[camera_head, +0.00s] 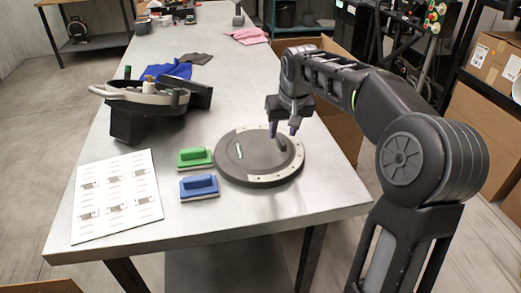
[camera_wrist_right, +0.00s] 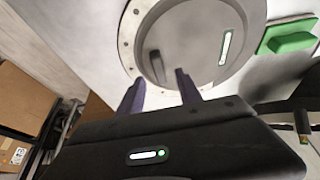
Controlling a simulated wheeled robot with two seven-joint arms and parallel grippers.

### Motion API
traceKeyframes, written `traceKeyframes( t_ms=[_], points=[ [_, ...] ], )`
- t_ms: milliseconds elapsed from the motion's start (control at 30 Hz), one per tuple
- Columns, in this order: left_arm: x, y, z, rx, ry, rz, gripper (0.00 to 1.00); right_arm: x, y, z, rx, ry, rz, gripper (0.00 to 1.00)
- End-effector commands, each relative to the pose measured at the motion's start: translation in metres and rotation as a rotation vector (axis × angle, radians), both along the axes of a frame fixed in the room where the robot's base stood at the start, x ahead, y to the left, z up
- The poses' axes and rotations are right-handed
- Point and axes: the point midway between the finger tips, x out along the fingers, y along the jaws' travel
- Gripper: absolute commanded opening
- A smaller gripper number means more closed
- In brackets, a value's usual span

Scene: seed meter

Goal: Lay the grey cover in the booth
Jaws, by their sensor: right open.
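The grey cover (camera_head: 250,165) appears to be the round dark grey disc lying flat on the table, with a pale holed rim along part of its edge. A small upright grip and a pale-green strip show on its face. It also shows in the right wrist view (camera_wrist_right: 195,45). My right gripper (camera_head: 283,130) is open and empty above the far part of the cover, fingers pointing down near the grip. In the right wrist view its two fingers (camera_wrist_right: 160,90) show apart, with the grip beyond them. I cannot identify the booth. My left gripper is not in view.
Green (camera_head: 195,159) and blue (camera_head: 199,187) handled blocks lie left of the cover. A white card (camera_head: 118,195) lies front left. A black device with a round top (camera_head: 140,97) stands behind. Cloths lie farther back. The table's right edge is close to the cover.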

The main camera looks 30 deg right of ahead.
Motion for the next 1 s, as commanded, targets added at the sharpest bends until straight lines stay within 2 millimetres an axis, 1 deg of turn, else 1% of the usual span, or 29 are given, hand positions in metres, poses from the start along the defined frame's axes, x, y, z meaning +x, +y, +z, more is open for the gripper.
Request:
traceKeyframes(
  t_ms=[100,200,267,867,1000],
  points=[
    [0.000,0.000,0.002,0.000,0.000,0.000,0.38,0.005,-0.002,-0.019,0.001,0.005,0.000,0.42],
    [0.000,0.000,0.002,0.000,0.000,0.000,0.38,0.009,-0.004,-0.028,0.000,0.003,0.000,0.42],
    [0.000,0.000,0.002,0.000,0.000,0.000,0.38,0.011,-0.004,-0.031,0.000,0.002,0.000,0.42],
    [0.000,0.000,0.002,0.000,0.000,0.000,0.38,0.011,-0.005,-0.032,0.000,0.001,0.000,0.42],
    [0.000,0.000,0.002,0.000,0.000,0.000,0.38,0.011,-0.005,-0.032,0.000,0.001,0.000,0.30]
  ],
)
